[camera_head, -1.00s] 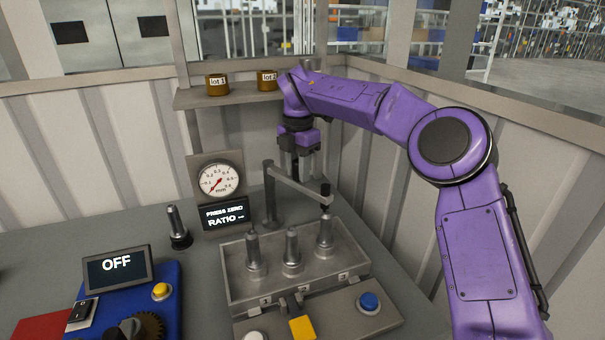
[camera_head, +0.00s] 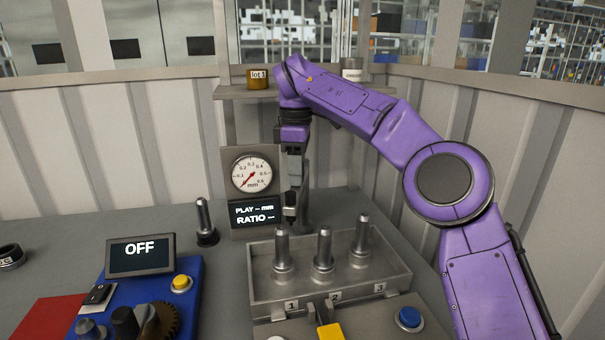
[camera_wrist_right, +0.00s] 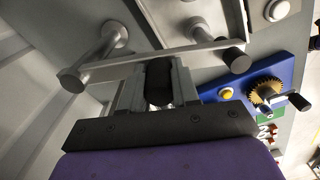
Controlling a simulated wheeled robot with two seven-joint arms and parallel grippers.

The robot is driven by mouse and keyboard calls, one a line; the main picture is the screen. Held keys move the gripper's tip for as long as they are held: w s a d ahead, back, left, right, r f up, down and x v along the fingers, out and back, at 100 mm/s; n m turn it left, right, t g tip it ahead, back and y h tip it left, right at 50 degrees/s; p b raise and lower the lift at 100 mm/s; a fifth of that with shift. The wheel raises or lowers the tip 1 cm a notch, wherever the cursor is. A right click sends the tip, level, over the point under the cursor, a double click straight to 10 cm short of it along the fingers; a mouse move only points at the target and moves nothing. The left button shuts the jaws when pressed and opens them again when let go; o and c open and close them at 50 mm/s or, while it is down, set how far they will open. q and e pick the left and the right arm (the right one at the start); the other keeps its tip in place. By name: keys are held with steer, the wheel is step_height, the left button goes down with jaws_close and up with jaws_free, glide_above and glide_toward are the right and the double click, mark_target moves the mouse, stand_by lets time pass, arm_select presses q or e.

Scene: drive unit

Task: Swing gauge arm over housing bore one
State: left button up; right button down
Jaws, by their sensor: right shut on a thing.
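The grey metal gauge arm is mostly hidden in the head view behind my right gripper (camera_head: 290,212). In the right wrist view its bar (camera_wrist_right: 195,52) runs across the picture, with a post at the left end and a dark-ended cylinder at the right. My right gripper is shut on a black grip (camera_wrist_right: 158,85) at the bar. The housing (camera_head: 262,291) is an open grey tray with upright pins at positions 1 (camera_head: 282,252), 2 (camera_head: 323,252) and 3 (camera_head: 361,245). In the head view the gripper appears behind the tray near pin 1; exact alignment is unclear. My left gripper is out of view.
A dial gauge (camera_head: 251,173) stands above a display (camera_head: 254,213) reading "PLAY -- mm, RATIO --". A loose pin (camera_head: 204,221) stands left of it. A blue unit (camera_head: 190,300) with an OFF screen (camera_head: 140,256) is at front left. A blue button (camera_head: 409,317) is at front right.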

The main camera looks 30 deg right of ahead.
steer(key=shift+w+a+r, duration=0.1)
steer(key=shift+w+a, duration=0.35)
steer(key=shift+a, duration=0.05)
steer(key=c, duration=0.8)
jaws_free()
step_height(320, 180, up, 11)
steer(key=p, duration=0.7)
steer(key=shift+f+p, duration=0.2)
steer(key=shift+p, duration=0.15)
steer(key=shift+f, duration=0.1)
steer(key=shift+w, duration=0.1)
